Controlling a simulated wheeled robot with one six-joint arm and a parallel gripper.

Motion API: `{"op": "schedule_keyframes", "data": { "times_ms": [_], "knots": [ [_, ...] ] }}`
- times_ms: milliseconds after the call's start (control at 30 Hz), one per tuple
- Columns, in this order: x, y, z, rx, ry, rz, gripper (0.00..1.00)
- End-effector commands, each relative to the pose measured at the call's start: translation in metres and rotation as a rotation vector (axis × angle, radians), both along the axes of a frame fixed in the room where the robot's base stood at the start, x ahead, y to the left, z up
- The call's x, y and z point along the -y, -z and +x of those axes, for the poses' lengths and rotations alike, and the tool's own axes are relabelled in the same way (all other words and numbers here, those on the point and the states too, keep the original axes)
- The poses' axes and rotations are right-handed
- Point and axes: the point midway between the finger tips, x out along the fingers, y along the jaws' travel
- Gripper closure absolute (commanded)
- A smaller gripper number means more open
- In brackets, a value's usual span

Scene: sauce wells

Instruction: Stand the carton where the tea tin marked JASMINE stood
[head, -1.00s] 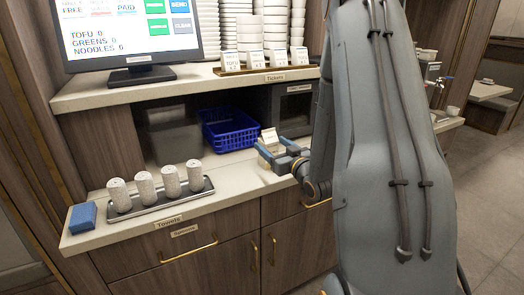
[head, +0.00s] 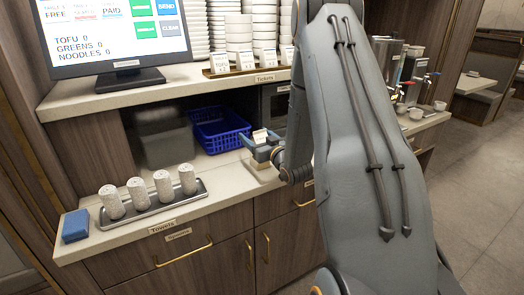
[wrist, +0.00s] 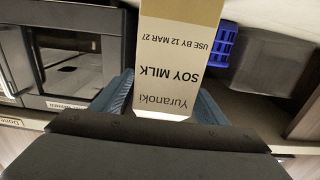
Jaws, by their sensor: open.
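A tan and white carton (wrist: 178,70) marked SOY MILK shows in the wrist view, its print upside down. It stands between the two blue fingers of my gripper (wrist: 165,102). The fingers are open; I cannot tell whether either one touches it. In the head view my gripper (head: 259,146) is over the counter, right of the blue basket, and hides much of the carton; its pale top (head: 261,136) shows above the fingers. I cannot make out a tea tin marked JASMINE in either view.
A blue basket (head: 220,139) stands behind on the counter (head: 212,201). A tray (head: 154,211) of rolled towels and a blue block (head: 75,226) are at the left. A shelf (head: 180,88) with a screen and tickets overhangs. Drink dispensers (head: 398,62) stand at the right.

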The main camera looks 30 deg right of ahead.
Motion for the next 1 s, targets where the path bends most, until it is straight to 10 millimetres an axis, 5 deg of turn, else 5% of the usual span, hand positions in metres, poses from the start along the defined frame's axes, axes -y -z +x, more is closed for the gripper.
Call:
{"op": "schedule_keyframes", "data": {
  "times_ms": [167,567,1000],
  "knots": [
    [0.001,0.0,0.0,0.0,0.001,0.0,0.33],
    [0.002,-0.001,0.0,0.003,0.002,-0.001,0.99],
    [0.001,-0.012,0.0,0.005,0.001,-0.002,0.99]
  ]
}}
